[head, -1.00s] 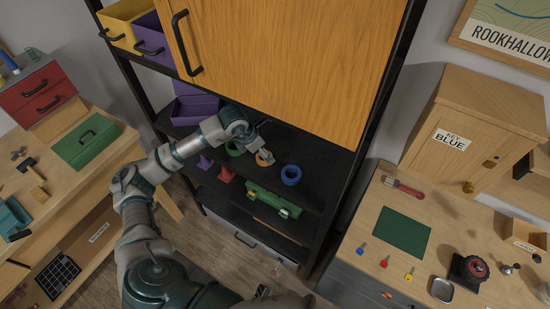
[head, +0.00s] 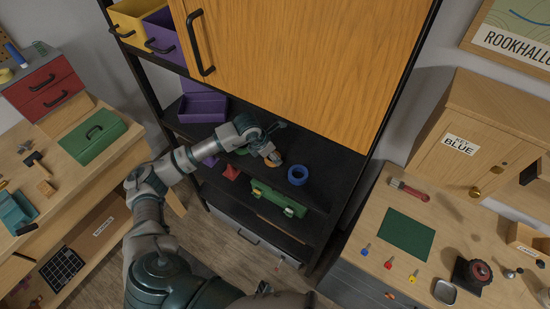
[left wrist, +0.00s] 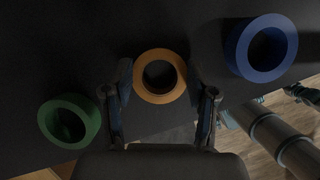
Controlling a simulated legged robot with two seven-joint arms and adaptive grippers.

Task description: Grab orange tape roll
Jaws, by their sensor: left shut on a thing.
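The orange tape roll (head: 275,158) is on the dark shelf under the wooden cabinet door. In the left wrist view it is a ring (left wrist: 160,98) between the two fingers of my left gripper (left wrist: 159,76). My left gripper (head: 270,154) is shut on the roll; in the head view its fingers partly cover it. I cannot tell whether the roll still touches the shelf. My right gripper is not in view.
A blue tape roll (head: 297,182) stands to the right of the orange one, and a green roll (left wrist: 84,108) to its left. The cabinet door (head: 290,75) is above. A purple bin (head: 203,108) is at the shelf's left. A lower shelf holds a green item (head: 270,195).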

